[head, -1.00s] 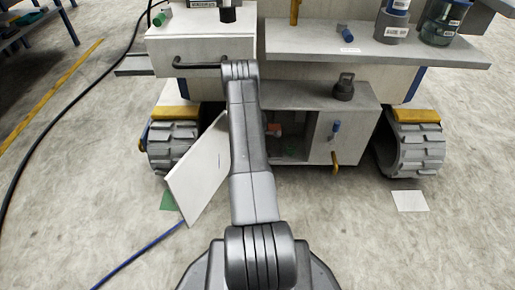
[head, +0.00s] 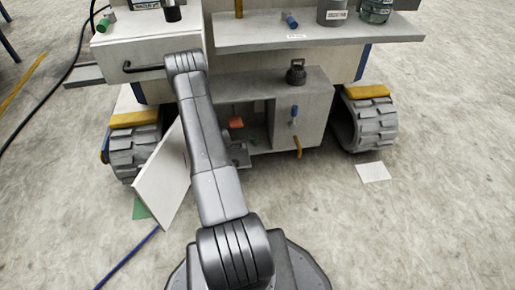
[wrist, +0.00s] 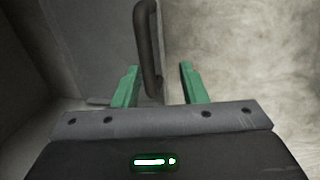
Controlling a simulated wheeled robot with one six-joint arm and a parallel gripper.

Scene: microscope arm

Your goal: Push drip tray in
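I cannot pick out the drip tray for certain. A flat grey slab (head: 84,75) sticks out to the left beside a pale drawer-like box (head: 148,45) on the cart, which has a dark bar handle (head: 140,68). Below, a compartment (head: 262,125) stands open, its white door panel (head: 165,178) swung out to the left. In the head view my gripper is mostly hidden by my arm. In the wrist view my gripper (wrist: 159,73) is open, green fingers apart, with a dark handle (wrist: 149,45) on a grey panel showing between them. Contact is not clear.
Chunky wheels (head: 367,125) stand on both sides of the cart. A grey shelf (head: 310,33) with jars juts out above the compartment. A black weight-like object (head: 296,72) sits on its top. A blue cable (head: 128,258) lies on the floor. Floor at right is mostly clear.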

